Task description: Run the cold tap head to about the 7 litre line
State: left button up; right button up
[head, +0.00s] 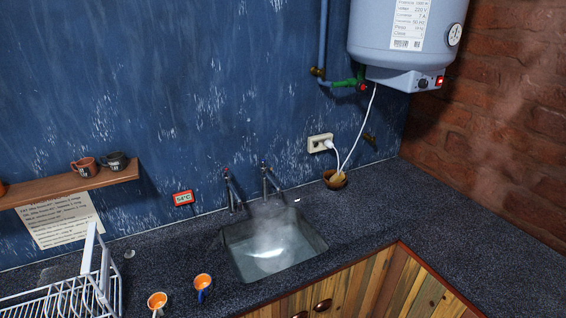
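A sink basin (308,236) is set into the dark speckled worktop, with pale water or a wet sheen at its bottom and a whitish haze like steam over it. Two slim taps stand behind it, a left tap (230,190) and a right tap (267,183). Litre markings are not readable. Neither of my grippers is in view.
A water heater (400,30) with a red switch hangs at upper right. A red-framed display (183,198) is on the wall. The right worktop (470,240) is clear.

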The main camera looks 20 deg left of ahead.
aim_at(264, 164)
jog(key=i, duration=0.85)
jog(key=u, duration=0.4)
